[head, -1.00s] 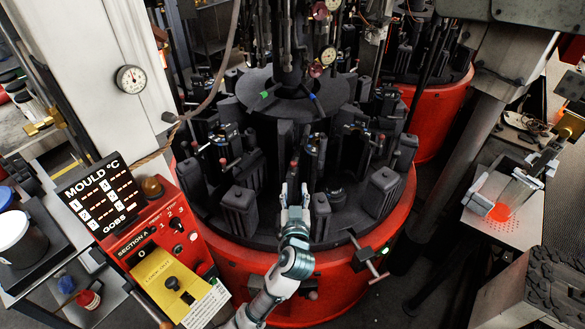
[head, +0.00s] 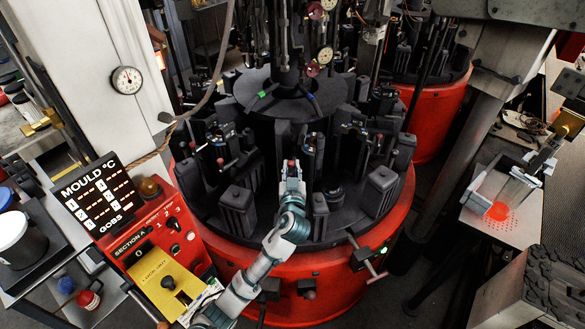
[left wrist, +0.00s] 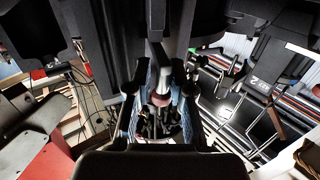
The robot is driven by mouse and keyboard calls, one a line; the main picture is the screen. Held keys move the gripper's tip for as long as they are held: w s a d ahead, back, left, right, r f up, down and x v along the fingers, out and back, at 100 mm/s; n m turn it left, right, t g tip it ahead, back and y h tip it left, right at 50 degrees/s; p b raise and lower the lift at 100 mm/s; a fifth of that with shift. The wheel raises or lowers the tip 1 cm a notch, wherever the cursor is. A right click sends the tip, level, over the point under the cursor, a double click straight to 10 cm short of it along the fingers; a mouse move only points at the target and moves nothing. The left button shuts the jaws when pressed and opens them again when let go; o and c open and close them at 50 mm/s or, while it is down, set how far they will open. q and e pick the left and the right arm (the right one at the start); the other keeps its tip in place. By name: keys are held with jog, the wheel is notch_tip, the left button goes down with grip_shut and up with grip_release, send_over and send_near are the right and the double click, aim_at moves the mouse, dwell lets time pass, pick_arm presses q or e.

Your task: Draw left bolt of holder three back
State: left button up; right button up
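My left gripper (head: 291,172) reaches up from the lower middle of the head view to a red-tipped upright bolt (head: 292,163) at the front of the dark mould table (head: 270,240). In the left wrist view the bolt's reddish knob (left wrist: 160,98) lies between the two fingers of my left gripper (left wrist: 160,75). Gaps show on both sides of the knob, so the fingers are open around it. The holder's number cannot be read, and my arm hides the lower bolt. My right gripper is not in view.
Dark mould blocks (head: 238,212) stand close on both sides of my left gripper. A red control box (head: 165,235) with a yellow panel is at the left. A T-handled clamp (head: 366,254) sits on the red rim at the right. Another red-tipped post (head: 220,162) stands further left.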

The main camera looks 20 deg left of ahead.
pick_arm(q)
jog(key=shift+d+r, duration=0.1)
grip_shut()
jog(key=shift+a, duration=0.25)
jog(key=shift+s, duration=0.2)
jog(key=p+v, duration=0.1)
jog(key=v, duration=0.1)
jog(key=shift+s, duration=0.4)
jog(key=o, duration=0.8)
grip_release()
jog(key=shift+s+a, duration=0.15)
jog(key=shift+s, duration=0.05)
jog(key=shift+c, duration=0.2)
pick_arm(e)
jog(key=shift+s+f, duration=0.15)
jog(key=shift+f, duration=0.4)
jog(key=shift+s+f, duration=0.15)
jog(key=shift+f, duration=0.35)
